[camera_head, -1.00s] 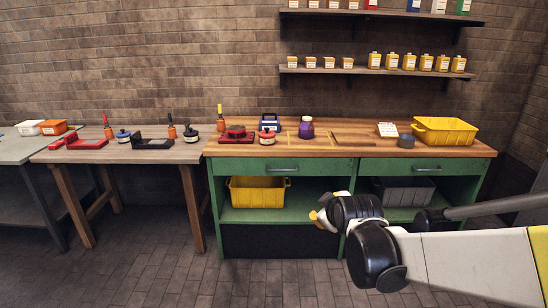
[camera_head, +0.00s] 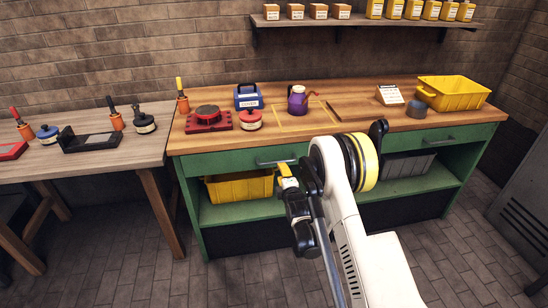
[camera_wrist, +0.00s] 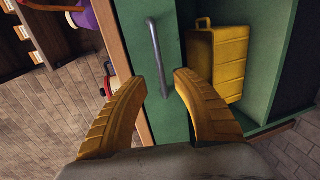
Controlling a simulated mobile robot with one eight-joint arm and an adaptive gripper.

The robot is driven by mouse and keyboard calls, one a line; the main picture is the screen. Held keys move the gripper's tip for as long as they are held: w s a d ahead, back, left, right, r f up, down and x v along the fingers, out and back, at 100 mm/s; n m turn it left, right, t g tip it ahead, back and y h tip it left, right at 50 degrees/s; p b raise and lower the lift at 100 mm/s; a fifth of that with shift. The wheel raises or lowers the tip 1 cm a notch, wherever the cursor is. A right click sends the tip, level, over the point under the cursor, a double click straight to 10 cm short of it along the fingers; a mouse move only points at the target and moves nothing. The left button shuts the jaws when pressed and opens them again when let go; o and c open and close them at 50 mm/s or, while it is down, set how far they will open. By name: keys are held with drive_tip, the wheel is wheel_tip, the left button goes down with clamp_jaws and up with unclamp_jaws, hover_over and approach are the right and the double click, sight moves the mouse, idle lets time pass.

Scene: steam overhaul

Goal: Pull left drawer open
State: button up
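The left drawer (camera_head: 225,165) is a green front under the wooden top of the green workbench, and it looks closed. Its grey bar handle (camera_head: 277,162) shows just above my gripper (camera_head: 285,177) in the head view. In the wrist view the handle (camera_wrist: 155,50) runs lengthwise up the green drawer front (camera_wrist: 172,45). My gripper (camera_wrist: 162,80) is open, with its two yellow fingers apart. The handle's lower end appears between the fingertips, and nothing is gripped. I cannot tell how far the fingertips are from the handle.
A yellow bin (camera_head: 240,186) sits on the shelf below the drawer. On the workbench top (camera_head: 350,110) stand a red burner-like base (camera_head: 208,118), a red pot (camera_head: 250,119), a blue box (camera_head: 248,97), a purple kettle (camera_head: 298,100) and a yellow crate (camera_head: 455,93). Bare floor lies in front.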

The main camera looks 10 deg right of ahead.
sight(277, 162)
drive_tip(key=b+x, duration=0.2)
drive_tip(key=x, duration=0.7)
drive_tip(key=shift+w+b, duration=0.25)
drive_tip(key=shift+b, duration=0.05)
clamp_jaws()
